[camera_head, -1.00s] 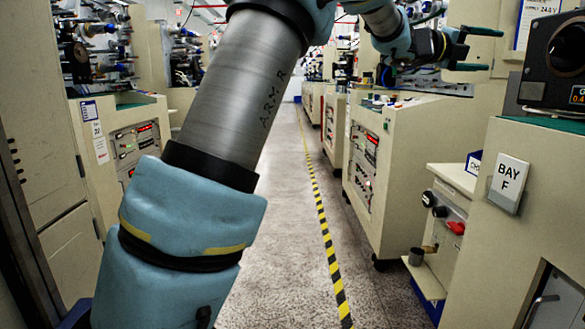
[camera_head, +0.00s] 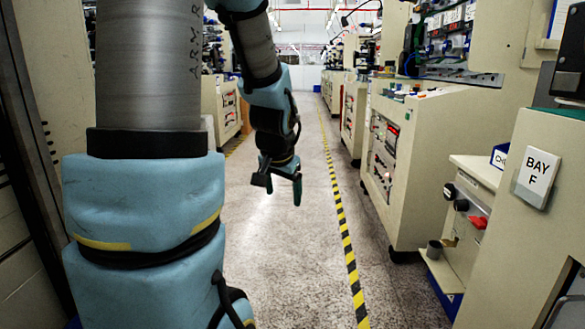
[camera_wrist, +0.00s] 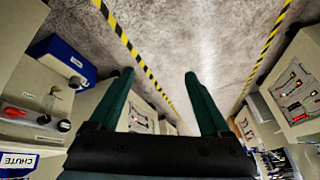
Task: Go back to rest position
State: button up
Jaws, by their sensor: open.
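My gripper (camera_head: 283,187) hangs from my blue and grey arm over the aisle, pointing down, in the head view. Its two dark green fingers stand apart with nothing between them. The wrist view shows the open gripper (camera_wrist: 160,90) too, with bare grey floor (camera_wrist: 165,35) beyond the fingertips. My upper arm fills the left part of the head view and hides some of the machines behind it.
Cream machine cabinets (camera_head: 415,160) line the right side, with a "BAY F" sign (camera_head: 537,178) on the nearest. More cabinets (camera_head: 222,108) stand on the left. A yellow-black floor stripe (camera_head: 343,230) runs along the aisle. The middle of the aisle is clear.

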jog(key=s+a+f+n+g, duration=0.2)
jog(key=s, duration=0.5)
jog(key=s+a+f+n+g, duration=0.2)
jog(key=s+a+n, duration=0.1)
jog(key=s, duration=0.3)
notch_tip(320, 180, up, 16)
jog(key=p, duration=1.6)
jog(key=shift+w+d+f+p, duration=0.15)
jog(key=shift+w+d+p, duration=0.05)
jog(key=shift+d+p, duration=0.1)
